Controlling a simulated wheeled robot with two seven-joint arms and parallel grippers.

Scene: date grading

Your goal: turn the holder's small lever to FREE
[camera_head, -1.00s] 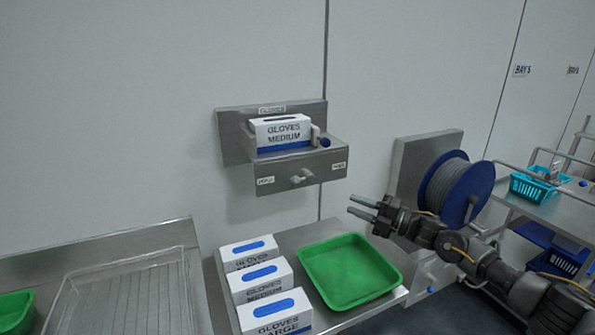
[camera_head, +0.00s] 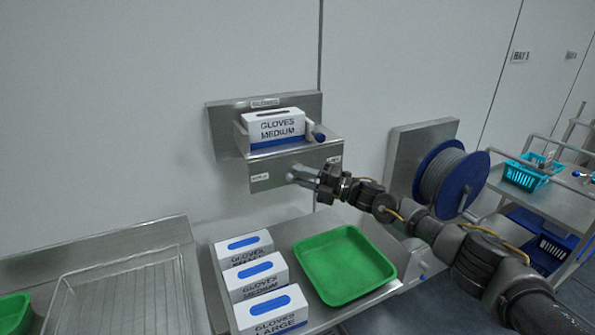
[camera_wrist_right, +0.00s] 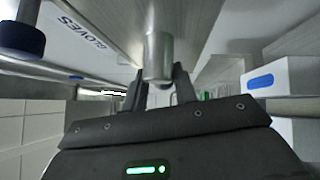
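The glove holder (camera_head: 275,172) is a grey metal box on a wall plate, with a white GLOVES MEDIUM box (camera_head: 276,127) on top. Its small lever (camera_head: 291,178) is on the front face, mostly hidden by my right gripper (camera_head: 304,175) in the head view. In the right wrist view the lever (camera_wrist_right: 158,58) is a light round-ended cylinder between the fingertips of my right gripper (camera_wrist_right: 159,87). The fingers stand apart on either side of it; contact is not clear. Small labels flank the lever, too small to read surely. My left gripper is out of view.
A blue-ended knob (camera_head: 318,135) sticks out at the holder's upper right. Below are a green tray (camera_head: 344,290) and several glove boxes (camera_head: 257,275) on a steel bench. A blue reel (camera_head: 467,185) stands to the right, close to my right arm.

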